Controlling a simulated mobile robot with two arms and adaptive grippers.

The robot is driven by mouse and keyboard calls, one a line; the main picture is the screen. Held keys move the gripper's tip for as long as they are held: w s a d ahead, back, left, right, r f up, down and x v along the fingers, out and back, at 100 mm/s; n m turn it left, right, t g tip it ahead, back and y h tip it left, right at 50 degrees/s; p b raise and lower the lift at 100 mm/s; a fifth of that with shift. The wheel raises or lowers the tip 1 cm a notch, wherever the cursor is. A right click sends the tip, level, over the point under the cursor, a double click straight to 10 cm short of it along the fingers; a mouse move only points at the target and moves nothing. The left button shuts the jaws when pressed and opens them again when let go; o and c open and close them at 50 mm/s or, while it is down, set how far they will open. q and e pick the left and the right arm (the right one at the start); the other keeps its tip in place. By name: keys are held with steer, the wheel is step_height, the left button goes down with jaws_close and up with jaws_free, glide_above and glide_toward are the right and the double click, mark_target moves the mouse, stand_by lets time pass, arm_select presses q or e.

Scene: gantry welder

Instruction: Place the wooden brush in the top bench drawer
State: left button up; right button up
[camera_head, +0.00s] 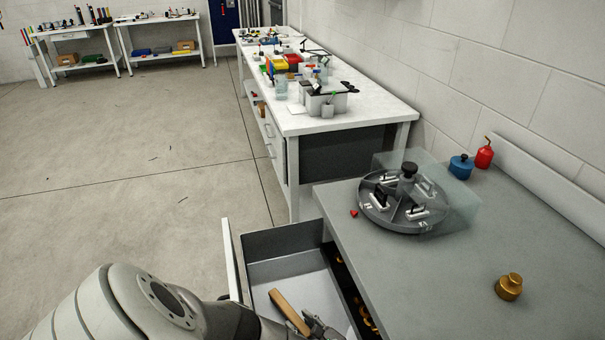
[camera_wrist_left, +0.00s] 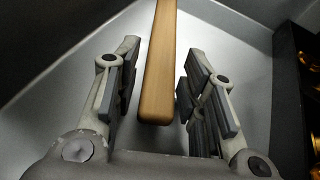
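The top bench drawer (camera_head: 284,242) is pulled open at the left side of the grey bench. The wooden brush (camera_head: 289,311) is inside it, over the pale drawer floor; only its light brown handle shows, and its bristles are not seen. My left gripper (camera_head: 318,326) is at the drawer, beside the handle's near end. In the left wrist view, its two fingers (camera_wrist_left: 158,88) are apart, with the brush handle (camera_wrist_left: 157,70) between them and a gap on both sides. I cannot tell whether the handle lies flat on the floor. My right gripper is not in view.
The grey bench top (camera_head: 440,280) bears a round divided tray (camera_head: 390,217) under a clear cover, a brass weight-like piece (camera_head: 509,287), a blue pot (camera_head: 461,167) and a red bottle (camera_head: 485,154). Brass parts (camera_head: 366,314) lie in a dark space beside the drawer.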

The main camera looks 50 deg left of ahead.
arm_select(q)
steer(key=shift+o, duration=0.2)
steer(key=shift+r, duration=0.1)
steer(key=shift+d+r, duration=0.15)
steer(key=shift+d, duration=0.05)
steer(key=p+v, duration=0.2)
steer(key=v, duration=0.3)
steer(key=shift+d+r, duration=0.25)
steer(key=shift+r, duration=0.05)
steer(key=shift+s+d+r+p, duration=0.15)
steer(key=shift+d+p, duration=0.3)
steer(key=shift+d, duration=0.25)
